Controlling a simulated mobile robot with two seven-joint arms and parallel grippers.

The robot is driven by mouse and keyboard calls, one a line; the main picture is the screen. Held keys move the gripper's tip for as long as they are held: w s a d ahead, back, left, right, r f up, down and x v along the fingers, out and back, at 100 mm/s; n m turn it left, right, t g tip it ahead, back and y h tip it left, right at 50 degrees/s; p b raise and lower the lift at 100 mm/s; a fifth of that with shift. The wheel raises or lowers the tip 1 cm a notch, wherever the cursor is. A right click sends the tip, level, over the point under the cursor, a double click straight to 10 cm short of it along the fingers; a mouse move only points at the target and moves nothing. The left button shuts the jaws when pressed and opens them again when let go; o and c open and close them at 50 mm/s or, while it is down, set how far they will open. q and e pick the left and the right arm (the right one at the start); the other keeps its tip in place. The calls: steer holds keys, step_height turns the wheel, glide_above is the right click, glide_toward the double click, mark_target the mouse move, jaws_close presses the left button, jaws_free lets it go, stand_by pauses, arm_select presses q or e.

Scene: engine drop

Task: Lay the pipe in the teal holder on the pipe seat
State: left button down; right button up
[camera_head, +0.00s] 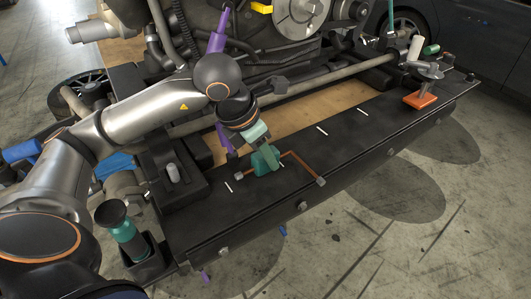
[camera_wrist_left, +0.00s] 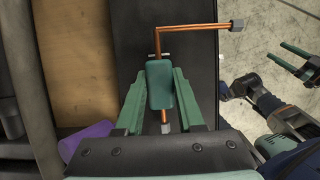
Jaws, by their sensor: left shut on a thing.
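The copper pipe (camera_head: 301,162) is bent, with a grey fitting (camera_head: 321,181) at its end. It passes through the teal holder (camera_head: 264,160), a small block at the dark bench's front. The wrist view shows the teal holder (camera_wrist_left: 160,85) between my left fingers and the copper pipe (camera_wrist_left: 190,29) bending right beyond it. My left gripper (camera_head: 266,152) points down and is shut on the holder. I cannot tell whether the holder touches the bench. My right gripper (camera_wrist_left: 277,51) shows at the wrist view's right edge, its fingers apart and empty. I cannot make out the pipe seat.
The dark bench (camera_head: 350,150) has short white marks and open room to the right. An orange block with a metal part (camera_head: 420,99) stands at its right end. A teal-and-black tool (camera_head: 121,232) stands at left. The engine (camera_head: 270,40) fills the back.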

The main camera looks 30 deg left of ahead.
arm_select(q)
steer(key=shift+f, duration=0.1)
steer(key=shift+c, duration=2.2)
jaws_free()
steer(key=v, duration=1.2)
steer(key=shift+s+r+p, duration=0.2)
steer(key=shift+r+p, duration=0.05)
steer(key=shift+p, duration=0.1)
